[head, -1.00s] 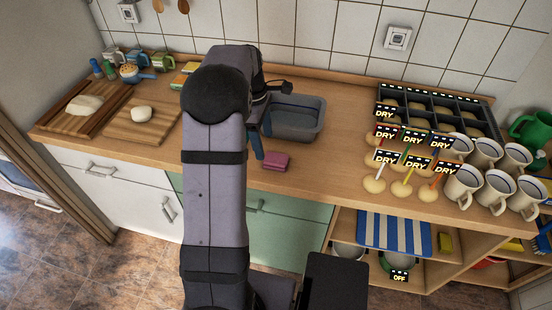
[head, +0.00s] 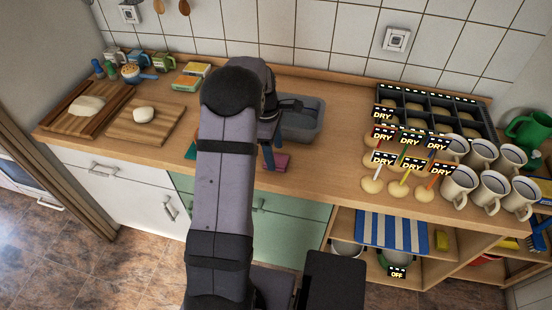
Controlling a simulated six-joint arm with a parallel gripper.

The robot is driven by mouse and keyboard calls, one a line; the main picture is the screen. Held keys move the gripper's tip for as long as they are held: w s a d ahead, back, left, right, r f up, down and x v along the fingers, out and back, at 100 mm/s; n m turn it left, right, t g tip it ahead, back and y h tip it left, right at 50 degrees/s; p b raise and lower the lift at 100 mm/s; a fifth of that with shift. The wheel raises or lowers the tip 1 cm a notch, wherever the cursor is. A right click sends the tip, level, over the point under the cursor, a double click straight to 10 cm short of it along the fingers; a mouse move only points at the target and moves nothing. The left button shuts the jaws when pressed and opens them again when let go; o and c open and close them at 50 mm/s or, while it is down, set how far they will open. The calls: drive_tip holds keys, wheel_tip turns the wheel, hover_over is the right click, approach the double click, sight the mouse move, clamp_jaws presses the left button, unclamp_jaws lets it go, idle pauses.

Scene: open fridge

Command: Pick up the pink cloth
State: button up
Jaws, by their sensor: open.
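The pink cloth (head: 283,162) lies folded on the wooden counter near its front edge, just in front of the grey basin. My gripper (head: 272,155) points down at the cloth's left side, with its blue fingers low over the counter. The nearer finger covers the cloth's left part. My gripper is open, and no cloth is seen lifted. I cannot tell whether a finger touches the cloth. My arm hides part of the counter to the left.
The grey basin (head: 302,124) stands right behind the cloth. A teal item (head: 191,151) shows partly left of my arm. A board with dough (head: 146,125) is further left. Mugs (head: 460,186) and a dark divided tray (head: 440,112) stand right. Counter between basin and tray is clear.

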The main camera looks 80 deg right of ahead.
drive_tip(key=shift+s+f, duration=0.15)
drive_tip(key=shift+f, duration=1)
drive_tip(key=shift+c, duration=0.4)
drive_tip(key=c, duration=1)
drive_tip(key=shift+c, duration=0.2)
drive_tip(key=shift+r, duration=0.1)
wheel_tip(320, 180, up, 10)
drive_tip(key=b, duration=0.2)
drive_tip(key=shift+b, duration=0.35)
